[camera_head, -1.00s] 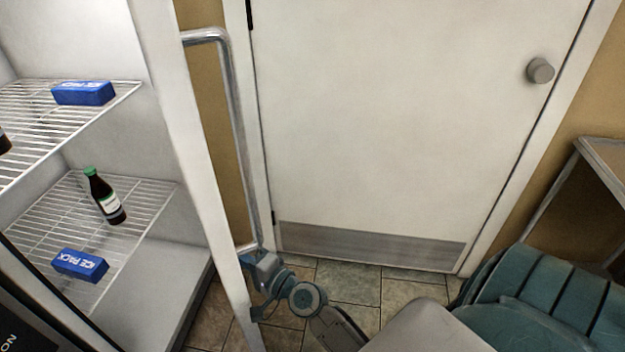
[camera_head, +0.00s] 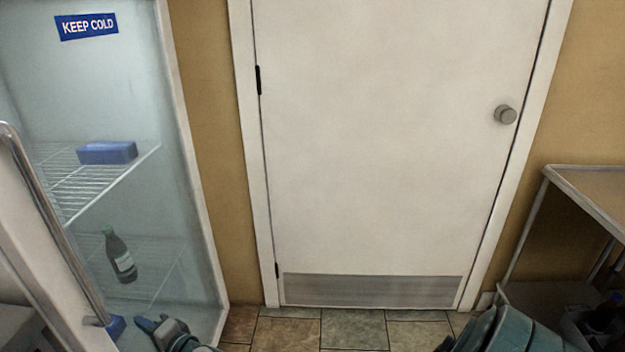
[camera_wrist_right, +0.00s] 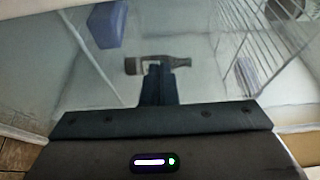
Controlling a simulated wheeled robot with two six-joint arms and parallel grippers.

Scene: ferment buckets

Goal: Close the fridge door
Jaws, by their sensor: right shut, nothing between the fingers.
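The fridge door (camera_head: 195,200) is a glass panel in a white frame with a blue KEEP COLD sticker. In the head view its glass lies across the shelves at the left. Its long metal handle (camera_head: 50,205) runs along the left side of the door. I cannot tell whether a gap is left at its handle edge. My right gripper (camera_head: 145,322) is low in front of the glass, right of the handle's lower end. In the wrist view its fingers (camera_wrist_right: 160,85) are shut, empty, and point at the glass. Contact cannot be told. My left gripper is not in view.
Behind the glass are a dark bottle (camera_head: 120,256) and a blue ice pack (camera_head: 107,152) on wire shelves. A closed white room door (camera_head: 385,140) stands in the tan wall. A table or cart (camera_head: 590,195) is at the right. Tiled floor shows at the bottom.

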